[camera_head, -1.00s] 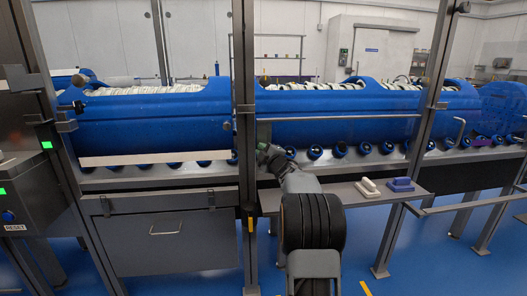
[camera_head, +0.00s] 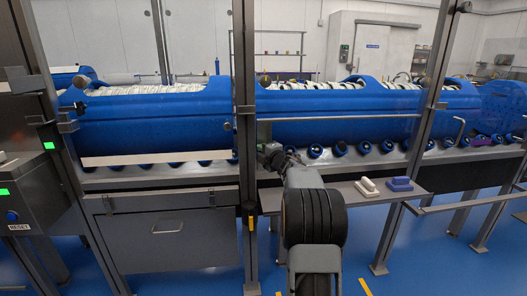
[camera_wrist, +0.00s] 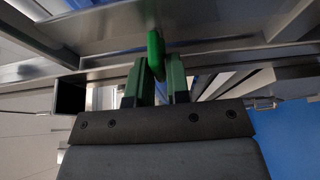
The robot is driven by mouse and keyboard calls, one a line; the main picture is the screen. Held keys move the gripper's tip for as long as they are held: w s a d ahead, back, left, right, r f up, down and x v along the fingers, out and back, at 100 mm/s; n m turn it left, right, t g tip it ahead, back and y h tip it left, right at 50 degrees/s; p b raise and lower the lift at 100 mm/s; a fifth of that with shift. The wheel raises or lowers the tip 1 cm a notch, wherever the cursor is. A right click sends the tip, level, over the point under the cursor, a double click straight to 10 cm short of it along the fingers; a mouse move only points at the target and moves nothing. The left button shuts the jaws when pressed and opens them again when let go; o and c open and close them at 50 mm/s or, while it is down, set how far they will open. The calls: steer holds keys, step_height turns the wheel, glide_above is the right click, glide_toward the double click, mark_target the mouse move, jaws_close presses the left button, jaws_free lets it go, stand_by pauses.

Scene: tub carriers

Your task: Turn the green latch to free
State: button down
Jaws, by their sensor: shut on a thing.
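The green latch (camera_wrist: 155,48) shows in the wrist view as a small upright green bar at the metal frame. My gripper (camera_wrist: 158,72) has dark green fingers, one on each side of the latch's near end, and is shut on it. The fingers hide part of that end. In the head view my gripper (camera_head: 266,150) is beside the dark upright post, in front of the blue tub carriers. The latch cannot be made out there.
A dark post (camera_head: 246,130) stands close left of my gripper. A shelf (camera_head: 335,195) to the right holds a cream block (camera_head: 368,187) and a blue block (camera_head: 399,185). A blue tub carrier (camera_head: 340,105) lies behind. Blue floor is open at the lower right.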

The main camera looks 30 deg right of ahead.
steer(key=c, duration=1.1)
jaws_free()
steer(key=s, duration=0.9)
steer(key=s+p, duration=0.1)
steer(key=s, duration=0.4)
steer(key=shift+a, duration=0.35)
steer(key=shift+w+r, duration=0.1)
steer(key=s+a+r+m+g+h+p, duration=0.1)
steer(key=a+r+m+g+h+p, duration=0.3)
steer(key=a+r+m+p, duration=0.8)
steer(key=s+a+m+g+y+p, duration=0.1)
steer(key=s+a+m+g+p, duration=0.1)
steer(key=s+a+p, duration=0.3)
steer(key=s+a+m+g+y+p, duration=0.1)
steer(key=s+a+g+y+p, duration=0.1)
steer(key=s+a+g+p, duration=0.3)
steer(key=s+a+r+m+g+y+p, duration=0.1)
steer(key=s+a+m+g+y+p, duration=0.1)
steer(key=s+a+p, duration=0.3)
steer(key=shift+s+a+r+m+g, duration=0.1)
steer(key=shift+s+a+g, duration=0.15)
steer(key=shift+s+a, duration=0.35)
steer(key=shift+s+a+f+m+g, duration=0.15)
steer(key=shift+s+a, duration=0.25)
steer(key=shift+s, duration=0.45)
steer(key=shift+s+a+r+m+g, duration=0.15)
steer(key=shift+s+a+g, duration=0.15)
steer(key=shift+s+a, duration=0.3)
